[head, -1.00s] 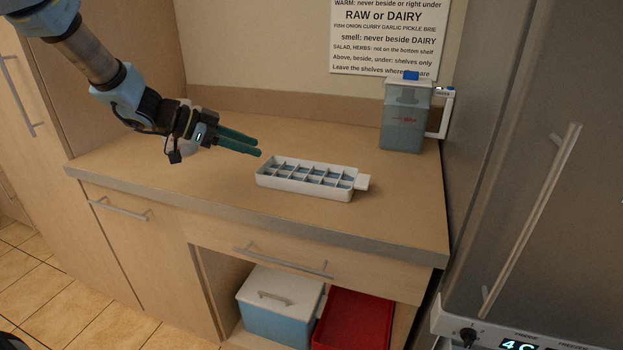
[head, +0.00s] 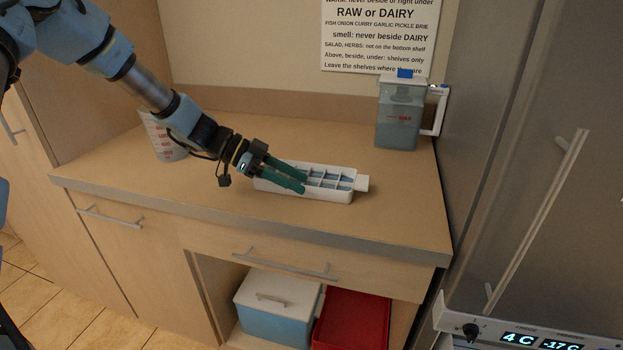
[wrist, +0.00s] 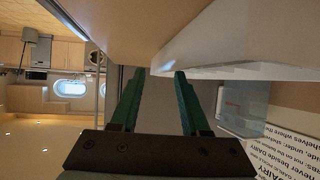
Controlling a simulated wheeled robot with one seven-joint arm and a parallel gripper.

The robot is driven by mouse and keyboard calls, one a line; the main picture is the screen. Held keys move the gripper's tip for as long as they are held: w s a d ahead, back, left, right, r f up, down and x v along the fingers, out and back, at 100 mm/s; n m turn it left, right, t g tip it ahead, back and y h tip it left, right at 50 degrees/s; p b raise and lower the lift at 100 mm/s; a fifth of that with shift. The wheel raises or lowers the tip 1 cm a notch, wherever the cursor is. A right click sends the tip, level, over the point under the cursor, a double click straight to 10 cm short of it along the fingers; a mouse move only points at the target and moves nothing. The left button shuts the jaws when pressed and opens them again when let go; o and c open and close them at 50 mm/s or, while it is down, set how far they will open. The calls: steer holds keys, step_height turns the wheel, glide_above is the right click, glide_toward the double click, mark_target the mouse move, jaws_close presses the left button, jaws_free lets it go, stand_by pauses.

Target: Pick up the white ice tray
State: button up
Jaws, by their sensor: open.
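The white ice tray (head: 340,193) lies on the wooden counter, its compartments holding something bluish and a tab at its right end. My gripper (head: 304,184) is open, its two green fingers pointing right across the tray's left and middle part. The fingers hide some compartments and part of the near wall. I cannot tell whether they touch the tray. In the wrist view the open fingers (wrist: 160,74) have nothing between them, and a large pale wall, seemingly the tray (wrist: 235,35), is close to the right finger.
A lidded pitcher (head: 400,122) stands at the counter's back right, beside the grey fridge (head: 520,130). A measuring cup (head: 164,137) is behind my arm at the left. A blue bin (head: 270,313) and a red bin (head: 352,322) sit below. The front counter (head: 200,205) is clear.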

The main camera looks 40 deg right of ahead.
steer(key=shift+x, duration=1.3)
steer(key=shift+c, duration=0.4)
jaws_close()
